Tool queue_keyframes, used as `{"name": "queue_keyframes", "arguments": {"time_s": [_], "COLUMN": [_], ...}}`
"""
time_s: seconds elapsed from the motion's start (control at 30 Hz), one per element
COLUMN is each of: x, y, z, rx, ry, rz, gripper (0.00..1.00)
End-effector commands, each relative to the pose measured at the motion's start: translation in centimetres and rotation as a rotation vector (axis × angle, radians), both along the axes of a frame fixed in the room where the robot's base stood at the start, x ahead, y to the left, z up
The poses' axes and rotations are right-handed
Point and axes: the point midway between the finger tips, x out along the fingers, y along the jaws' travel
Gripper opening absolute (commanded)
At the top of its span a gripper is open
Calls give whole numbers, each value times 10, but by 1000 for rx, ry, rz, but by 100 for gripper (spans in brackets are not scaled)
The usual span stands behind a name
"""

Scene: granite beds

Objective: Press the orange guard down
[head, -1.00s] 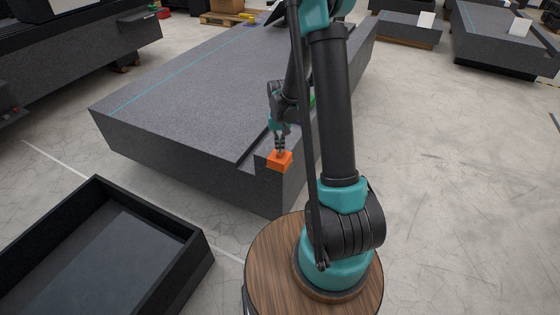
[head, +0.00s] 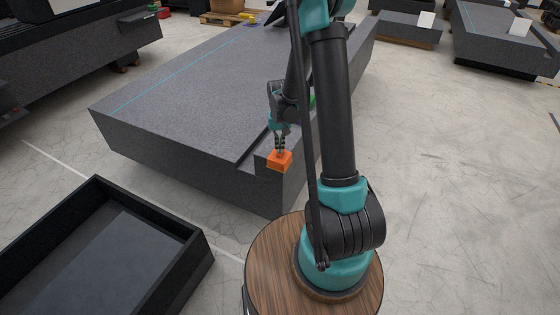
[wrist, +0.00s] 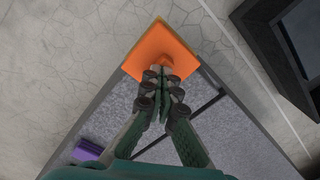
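The orange guard (head: 279,161) sits on the near corner of the large granite bed (head: 190,85). In the wrist view the guard (wrist: 160,48) is a flat orange square at the corner of the bed, with my fingertips over its lower part. My gripper (head: 281,149) points down at the guard from above. In the wrist view my gripper (wrist: 163,72) has its fingers together, with nothing seen between them. The tips look to be at or just above the guard's top; I cannot tell whether they touch. The guard's underside is hidden.
A black open-topped bin (head: 188,246) stands on the floor at the lower left, and it also shows in the wrist view (wrist: 262,22). A purple item (wrist: 87,150) lies at the lower left of the wrist view.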

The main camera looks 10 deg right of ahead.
Motion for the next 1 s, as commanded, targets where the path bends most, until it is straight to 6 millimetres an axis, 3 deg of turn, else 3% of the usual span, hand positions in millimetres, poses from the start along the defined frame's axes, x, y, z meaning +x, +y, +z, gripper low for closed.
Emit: {"name": "queue_keyframes", "arguments": {"time_s": [0.37,1.0], "x": [0,0], "y": [0,0], "z": [2,58], "rx": [0,0], "ry": [-1,0], "rz": [0,0], "gripper": [0,0]}}
